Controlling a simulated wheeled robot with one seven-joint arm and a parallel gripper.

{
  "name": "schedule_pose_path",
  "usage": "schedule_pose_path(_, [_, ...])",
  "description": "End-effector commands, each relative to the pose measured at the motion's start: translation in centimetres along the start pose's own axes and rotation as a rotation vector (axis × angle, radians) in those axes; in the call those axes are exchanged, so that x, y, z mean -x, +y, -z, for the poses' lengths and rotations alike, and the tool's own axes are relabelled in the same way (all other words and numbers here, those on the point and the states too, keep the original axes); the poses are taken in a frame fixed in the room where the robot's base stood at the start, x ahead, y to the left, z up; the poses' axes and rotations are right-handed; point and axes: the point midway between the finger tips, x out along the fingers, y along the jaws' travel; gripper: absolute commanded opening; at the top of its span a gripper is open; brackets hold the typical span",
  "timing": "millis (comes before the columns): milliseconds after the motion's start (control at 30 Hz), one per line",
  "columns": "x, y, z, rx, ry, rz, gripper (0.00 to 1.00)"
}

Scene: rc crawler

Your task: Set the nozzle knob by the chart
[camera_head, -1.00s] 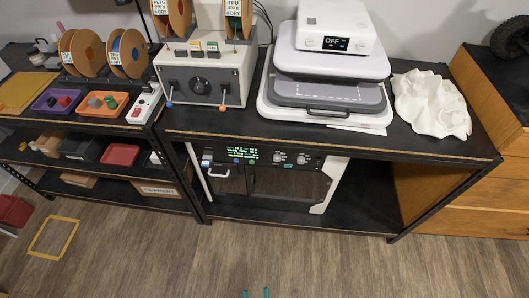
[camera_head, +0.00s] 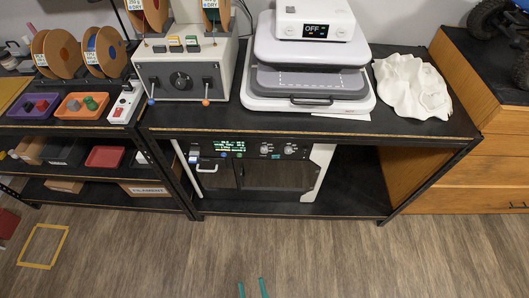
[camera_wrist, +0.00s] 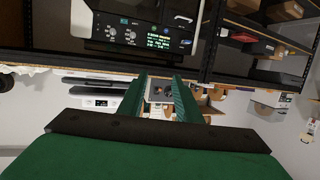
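A white-framed printer (camera_head: 327,160) with a dark front stands on the lower shelf under the bench. Its top panel has a lit green-text display (camera_head: 229,147) and two pale knobs, a left knob (camera_head: 266,150) and a right knob (camera_head: 291,150). The panel shows upside down in the wrist view, with the knobs (camera_wrist: 121,35). Their pointers and labels are too small to read, and I cannot pick out a chart for certain. My gripper (camera_head: 252,288) is low in front of the bench, well away from the printer. Its two green fingers (camera_wrist: 160,82) are apart with nothing between them.
On the bench stand a grey control box (camera_head: 190,75) with levers and a dial, a white press (camera_head: 310,70) reading OFF, and a crumpled white cloth (camera_head: 412,88). Shelves with trays and spools are at left, a wooden cabinet (camera_head: 480,150) at right.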

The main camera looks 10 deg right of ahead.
Motion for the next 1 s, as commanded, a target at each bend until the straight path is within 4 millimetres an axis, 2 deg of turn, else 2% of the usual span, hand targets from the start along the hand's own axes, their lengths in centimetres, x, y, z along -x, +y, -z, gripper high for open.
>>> schedule_pose_path(67, [0.0, 0.0, 0.0, 0.0, 0.0, 0.0, 0.31])
schedule_pose_path(100, [0.0, 0.0, 0.0, 0.0, 0.0, 0.0, 0.41])
schedule_pose_path(133, [-0.1, 0.0, 0.0, 0.001, 0.001, 0.0, 0.44])
schedule_pose_path(267, [-1.0, 0.3, -0.7, 0.008, 0.015, -0.004, 0.44])
schedule_pose_path(367, [-2.8, 0.8, -1.9, 0.024, 0.038, -0.014, 0.44])
schedule_pose_path(700, [-12.8, 3.7, -5.8, 0.092, 0.133, -0.088, 0.44])
schedule_pose_path(1000, [-23.1, 6.6, -7.2, 0.133, 0.188, -0.176, 0.44])
